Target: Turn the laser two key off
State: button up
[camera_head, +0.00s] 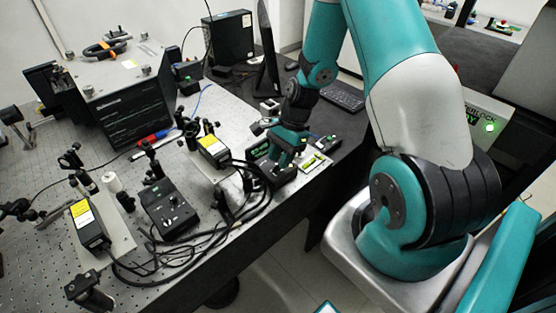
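My arm reaches over the bench, and my gripper (286,150) points down at the far right part of it. The gripper is over or at a black control box (279,175) with cables. The box is partly hidden by the gripper, and its key is not visible. I cannot tell whether the fingers touch anything or are open. A second black control box (170,208) with small knobs stands to the left, in clear view. No readable label shows which box belongs to laser two.
Two laser heads with yellow labels, one near the middle (213,148) and one at left (86,222), stand on the perforated bench (190,277). Black cables (235,226) loop along the front edge. Small optics mounts crowd the left. A keyboard (341,96) lies behind.

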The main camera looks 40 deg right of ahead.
aim_at(276, 170)
jog(key=shift+x, duration=1.15)
grip_shut()
